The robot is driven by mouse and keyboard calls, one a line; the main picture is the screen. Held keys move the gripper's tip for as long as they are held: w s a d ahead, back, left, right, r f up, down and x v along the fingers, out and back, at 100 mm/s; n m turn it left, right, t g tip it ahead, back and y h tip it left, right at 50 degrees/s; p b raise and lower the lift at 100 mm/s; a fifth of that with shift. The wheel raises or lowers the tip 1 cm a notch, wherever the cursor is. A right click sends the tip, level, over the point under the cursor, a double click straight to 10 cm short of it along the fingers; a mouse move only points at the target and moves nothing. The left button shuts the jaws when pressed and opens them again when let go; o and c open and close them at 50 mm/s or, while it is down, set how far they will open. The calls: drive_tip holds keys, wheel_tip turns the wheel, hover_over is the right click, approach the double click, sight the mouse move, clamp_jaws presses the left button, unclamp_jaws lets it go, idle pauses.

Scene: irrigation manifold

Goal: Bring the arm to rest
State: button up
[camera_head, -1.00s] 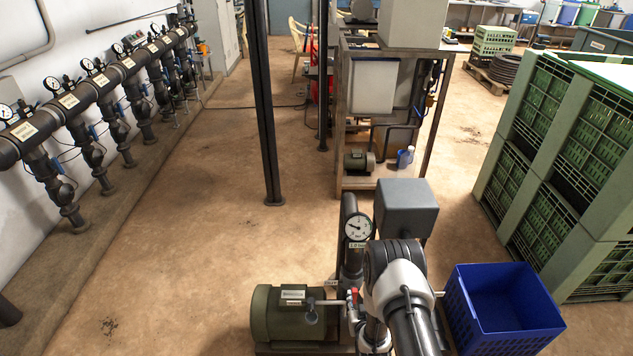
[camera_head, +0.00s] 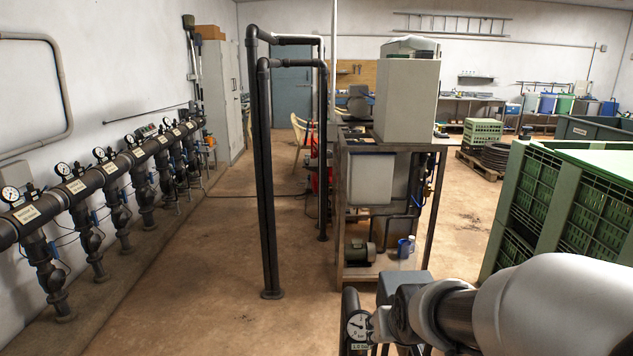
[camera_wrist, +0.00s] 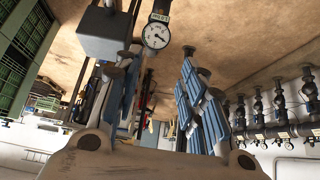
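My gripper (camera_wrist: 161,58) shows in the wrist view. Its two fingers with ridged blue pads stand apart, and I see nothing held between them. A round white pressure gauge (camera_wrist: 156,36) on a dark pipe shows beyond the fingertips; I see no contact with it. In the head view my arm reaches in from the lower right, with a large pale link and a dark joint beside the gauge (camera_head: 358,326). The gripper itself cannot be made out in the head view.
A valve manifold (camera_head: 105,170) with several gauges runs along the left wall. Dark upright pipes (camera_head: 266,190) stand mid-floor. A framed pump cabinet (camera_head: 385,215) is behind my arm. Green crates (camera_head: 560,205) stand at right. The floor at left centre (camera_head: 190,270) is clear.

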drive_tip(key=s+r+g, duration=0.1)
drive_tip(key=s+r, duration=0.2)
drive_tip(key=s, duration=0.9)
drive_tip(key=s+r+g, duration=0.1)
drive_tip(key=s+r, duration=0.2)
drive_tip(key=s, duration=1)
drive_tip(key=shift+s+r+g, duration=0.25)
drive_tip(key=shift+g, duration=0.05)
drive_tip(key=shift+d, duration=0.1)
drive_tip(key=shift+c, duration=0.2)
drive_tip(key=shift+c, duration=0.4)
